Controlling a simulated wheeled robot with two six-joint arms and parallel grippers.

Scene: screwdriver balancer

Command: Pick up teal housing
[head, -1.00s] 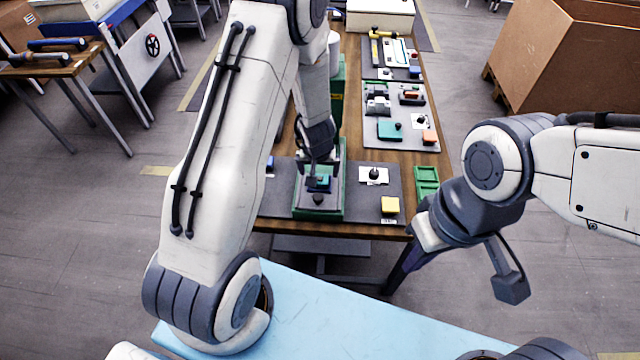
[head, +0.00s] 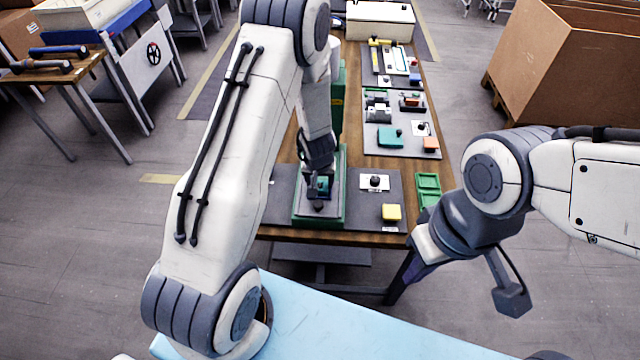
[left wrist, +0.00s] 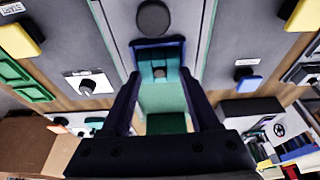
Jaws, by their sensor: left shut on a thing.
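The teal housing (left wrist: 160,65) is between the two dark fingers of my left gripper (left wrist: 160,85) in the left wrist view. In the head view a small teal patch of it (head: 322,185) shows at the tip of my left gripper (head: 320,181), over the grey top of a green-edged fixture (head: 342,205). The gripper is shut on it. I cannot tell whether it still touches the fixture. My right gripper (head: 415,268) hangs low in front of the table's right corner, mostly hidden behind its wrist; its fingers are unclear.
A round black knob (left wrist: 153,17) sits near the housing. A black knob on a white plate (head: 375,182), a yellow block (head: 390,212) and a green tray (head: 428,188) lie to the right. Another teal block (head: 389,136) lies on the farther grey mat.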

